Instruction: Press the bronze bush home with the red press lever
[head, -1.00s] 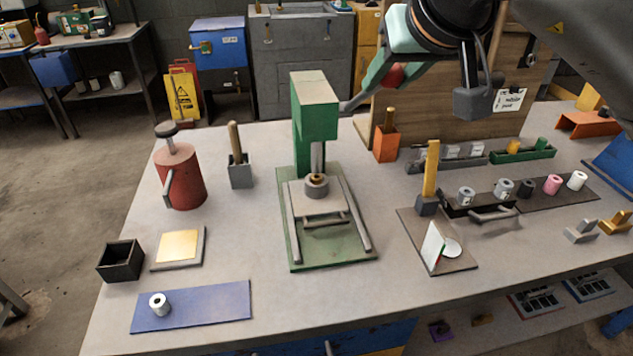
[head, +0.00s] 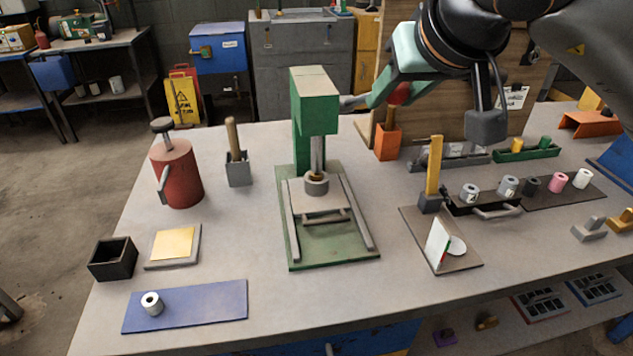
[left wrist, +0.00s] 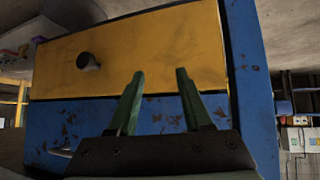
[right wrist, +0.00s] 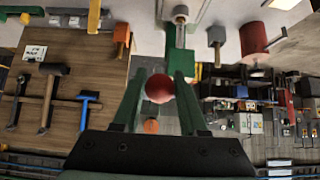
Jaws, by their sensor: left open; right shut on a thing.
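The green press (head: 315,105) stands mid-table on its green base. Its lever sticks out to the right and ends in a red knob (head: 399,93). My right gripper (right wrist: 158,88) is shut on this knob, its green fingers on either side. The steel ram (head: 317,155) reaches down to the grey ring-shaped part (head: 316,184) on the press plate. No bronze of the bush shows now; ram and ring hide that spot. My left gripper (left wrist: 157,78) is open and empty, facing a yellow drawer front (left wrist: 135,50) in a blue cabinet; it is outside the head view.
A red canister (head: 177,175) and a grey holder (head: 238,170) stand left of the press. An orange holder (head: 387,143) stands close to its right, under my right arm. A blue mat (head: 205,303) with a white ring lies front left. The table in front of the press is clear.

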